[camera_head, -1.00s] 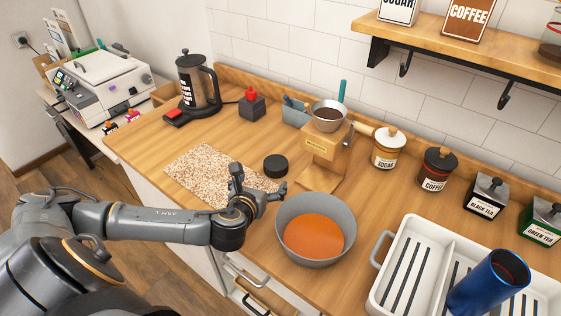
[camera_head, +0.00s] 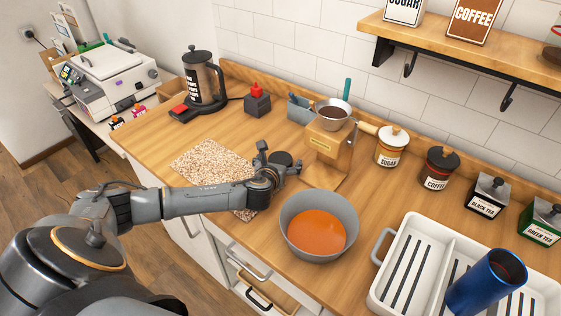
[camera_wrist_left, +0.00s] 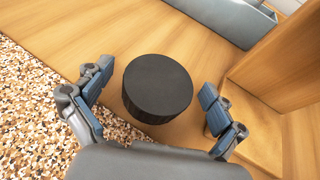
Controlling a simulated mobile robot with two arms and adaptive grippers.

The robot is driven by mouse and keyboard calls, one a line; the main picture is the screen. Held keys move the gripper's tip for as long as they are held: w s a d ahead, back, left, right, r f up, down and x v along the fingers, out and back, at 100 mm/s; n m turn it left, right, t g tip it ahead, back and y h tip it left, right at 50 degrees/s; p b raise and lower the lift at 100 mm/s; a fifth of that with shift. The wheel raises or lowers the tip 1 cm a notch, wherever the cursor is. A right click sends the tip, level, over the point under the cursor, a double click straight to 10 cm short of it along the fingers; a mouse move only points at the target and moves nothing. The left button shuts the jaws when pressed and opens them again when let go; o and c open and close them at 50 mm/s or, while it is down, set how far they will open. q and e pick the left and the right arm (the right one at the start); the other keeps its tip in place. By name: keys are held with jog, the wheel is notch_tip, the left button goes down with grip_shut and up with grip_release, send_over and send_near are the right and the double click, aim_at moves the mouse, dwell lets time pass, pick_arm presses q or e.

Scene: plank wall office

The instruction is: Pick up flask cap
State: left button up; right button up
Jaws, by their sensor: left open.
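The flask cap, a black ribbed disc, stands on the wooden counter. In the left wrist view the flask cap (camera_wrist_left: 157,88) lies between and just beyond the two blue-padded fingers of my left gripper (camera_wrist_left: 154,92), with gaps on both sides. In the head view the cap (camera_head: 281,158) is partly hidden by my left gripper (camera_head: 280,160), which is open and empty at it. A blue flask (camera_head: 487,283), open at the top, lies tilted in the white drying rack (camera_head: 385,290) at the right. My right gripper is not in view.
A speckled mat (camera_head: 205,163) lies under my left arm. A wooden dripper stand (camera_head: 328,150) is close to the right of the cap. Several canisters line the wall, including the sugar jar (camera_head: 391,150).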

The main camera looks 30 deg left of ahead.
pick_arm(q)
jog(key=c, duration=1.2)
jog(key=shift+c, duration=0.3)
jog(key=shift+w+r, duration=0.1)
jog(key=shift+r, duration=0.05)
